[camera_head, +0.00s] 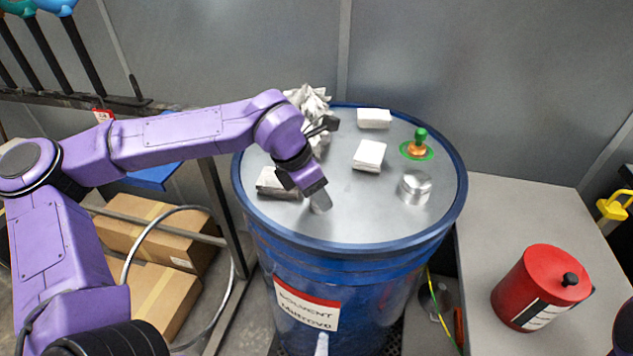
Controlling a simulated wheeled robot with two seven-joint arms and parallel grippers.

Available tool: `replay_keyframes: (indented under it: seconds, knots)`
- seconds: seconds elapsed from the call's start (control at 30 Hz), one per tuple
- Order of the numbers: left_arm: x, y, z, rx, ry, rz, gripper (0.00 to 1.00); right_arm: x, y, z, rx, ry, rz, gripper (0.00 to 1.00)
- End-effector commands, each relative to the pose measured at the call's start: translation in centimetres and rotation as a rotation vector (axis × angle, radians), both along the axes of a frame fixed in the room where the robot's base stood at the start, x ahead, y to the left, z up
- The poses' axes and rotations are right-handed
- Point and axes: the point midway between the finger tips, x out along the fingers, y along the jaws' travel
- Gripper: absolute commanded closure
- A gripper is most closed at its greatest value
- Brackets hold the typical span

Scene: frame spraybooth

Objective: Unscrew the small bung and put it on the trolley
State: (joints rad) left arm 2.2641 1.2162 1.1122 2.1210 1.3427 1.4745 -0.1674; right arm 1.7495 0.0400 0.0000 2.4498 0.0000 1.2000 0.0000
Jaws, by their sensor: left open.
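A blue drum (345,268) with a grey metal lid stands in the middle. A small silver cylinder (320,202), which looks like the small bung, stands on the lid near its front left. My left gripper (303,187) is open and points down right beside it. The gripper partly hides the cylinder, and I cannot tell whether they touch. A wider silver cap (415,188) stands on the lid to the right. A grey surface (505,215) to the right of the drum may be the trolley top. My right gripper is not in view.
The lid also holds white blocks (369,156), crumpled white cloth (309,101), a grey block (268,183) and a green-and-orange fitting (417,146). A red can (541,287) stands on the right surface, whose back part is clear. Cardboard boxes (165,235) lie at left.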

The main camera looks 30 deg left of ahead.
Motion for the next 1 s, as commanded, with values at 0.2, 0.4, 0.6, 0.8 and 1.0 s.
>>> replay_keyframes:
  seconds: [0.2, 0.4, 0.6, 0.8, 1.0]
  knots:
    - [0.1, 0.1, 0.8, -0.001, 0.003, -0.141, 0.53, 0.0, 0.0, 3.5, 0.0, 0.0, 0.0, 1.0]
    - [0.1, 0.2, 0.7, -0.001, 0.003, -0.265, 0.53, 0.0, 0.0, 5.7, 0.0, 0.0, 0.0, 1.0]
    - [0.2, 0.2, 0.2, 0.0, 0.0, -0.318, 0.53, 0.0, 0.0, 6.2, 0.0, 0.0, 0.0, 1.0]
    - [0.2, 0.2, 0.8, 0.0, 0.003, -0.423, 0.53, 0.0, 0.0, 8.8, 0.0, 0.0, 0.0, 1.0]
    - [0.3, 0.2, 0.8, -0.001, 0.003, -0.56, 0.53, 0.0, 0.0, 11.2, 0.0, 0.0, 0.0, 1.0]
